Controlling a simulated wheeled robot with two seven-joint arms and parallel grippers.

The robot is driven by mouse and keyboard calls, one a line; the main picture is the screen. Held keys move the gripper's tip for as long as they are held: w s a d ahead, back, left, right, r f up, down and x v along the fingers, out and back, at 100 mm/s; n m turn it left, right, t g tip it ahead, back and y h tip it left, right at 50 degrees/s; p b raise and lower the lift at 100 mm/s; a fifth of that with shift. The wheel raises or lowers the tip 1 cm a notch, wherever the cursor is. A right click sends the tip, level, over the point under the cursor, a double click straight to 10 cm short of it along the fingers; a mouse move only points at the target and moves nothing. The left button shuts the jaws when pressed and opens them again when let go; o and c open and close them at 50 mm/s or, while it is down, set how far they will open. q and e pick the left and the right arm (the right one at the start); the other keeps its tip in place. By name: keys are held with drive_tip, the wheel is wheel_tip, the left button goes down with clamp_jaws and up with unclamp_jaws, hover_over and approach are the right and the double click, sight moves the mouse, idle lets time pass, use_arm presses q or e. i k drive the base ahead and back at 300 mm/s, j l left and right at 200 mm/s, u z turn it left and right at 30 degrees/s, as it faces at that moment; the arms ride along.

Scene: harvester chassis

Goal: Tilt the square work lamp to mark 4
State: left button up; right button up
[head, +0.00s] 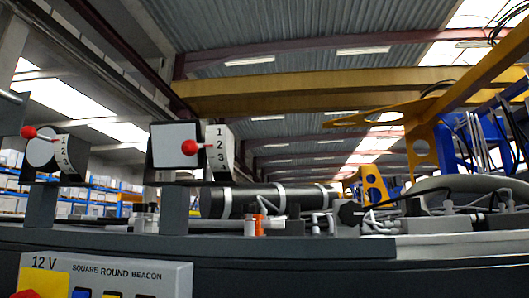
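The square work lamp (171,146) stands on a dark post at the left of the chassis, with a pale square face in a dark housing. A red ball knob (190,147) with a short red pointer sits on it. The pointer is at about mark 2 on the white scale (218,147), which shows 1, 2 and 3. Mark 4 cannot be made out. Neither of my grippers is in view.
A round lamp (40,152) with its own red knob (28,132) and scale stands further left. A 12 V panel (110,272) labelled SQUARE ROUND BEACON is below. A dark cylinder (265,201), hoses and a yellow bracket (422,145) lie to the right.

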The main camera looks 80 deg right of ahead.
sight(179, 144)
drive_tip(key=k+z, duration=0.1)
drive_tip(key=z, duration=1.7)
